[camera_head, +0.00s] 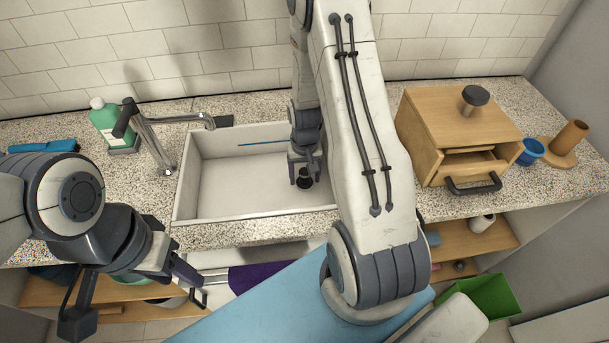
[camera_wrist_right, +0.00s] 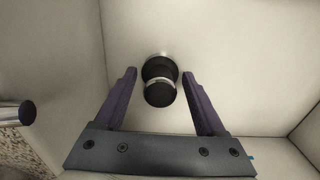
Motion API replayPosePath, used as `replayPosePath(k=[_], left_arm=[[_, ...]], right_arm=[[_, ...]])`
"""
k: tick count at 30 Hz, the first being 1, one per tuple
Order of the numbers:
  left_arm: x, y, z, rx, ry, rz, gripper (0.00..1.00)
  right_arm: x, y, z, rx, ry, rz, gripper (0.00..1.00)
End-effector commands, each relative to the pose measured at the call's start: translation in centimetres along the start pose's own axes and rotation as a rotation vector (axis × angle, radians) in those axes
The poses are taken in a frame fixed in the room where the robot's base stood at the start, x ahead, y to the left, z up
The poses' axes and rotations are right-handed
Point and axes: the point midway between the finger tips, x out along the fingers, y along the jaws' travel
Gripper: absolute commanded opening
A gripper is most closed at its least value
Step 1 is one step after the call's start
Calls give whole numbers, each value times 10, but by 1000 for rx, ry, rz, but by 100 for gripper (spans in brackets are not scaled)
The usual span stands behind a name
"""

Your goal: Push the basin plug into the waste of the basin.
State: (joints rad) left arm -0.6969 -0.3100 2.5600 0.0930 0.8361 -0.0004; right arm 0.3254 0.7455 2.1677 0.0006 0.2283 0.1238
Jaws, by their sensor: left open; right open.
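The white rectangular basin (camera_head: 240,190) is set into the speckled worktop. My right gripper (camera_head: 304,180) reaches down into its right part, fingers apart. A black basin plug (camera_head: 304,182) shows at the fingertips. In the right wrist view the black, knobbed plug (camera_wrist_right: 160,92) lies between and slightly beyond the two open fingertips (camera_wrist_right: 160,78), with gaps on both sides. A shiny metal rim (camera_wrist_right: 158,57) shows behind it; I cannot tell whether this is the waste, or how deep the plug sits. My left gripper (camera_head: 187,274) is open, in front of the worktop.
A chrome tap (camera_head: 150,140) stands at the basin's left back; its spout end (camera_wrist_right: 15,113) shows in the right wrist view. A wooden drawer box (camera_head: 450,130) and a blue cup (camera_head: 531,151) stand to the right.

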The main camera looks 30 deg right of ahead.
Motion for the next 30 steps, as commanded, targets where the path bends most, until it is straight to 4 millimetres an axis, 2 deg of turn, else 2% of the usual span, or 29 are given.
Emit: replayPosePath(k=[5,15,19,24,30], left_arm=[[0,0,0,0,0,0,50],[-2,0,0,0,0,0,50],[-2,0,0,0,0,0,50],[-3,0,0,0,0,0,50],[-3,0,0,0,0,0,50]], right_arm=[[-12,0,-1,0,4,-1,73],[-77,0,-1,0,5,-1,73],[-95,0,-1,0,4,0,73],[-104,0,0,0,1,0,73],[-105,0,0,0,0,0,73]])
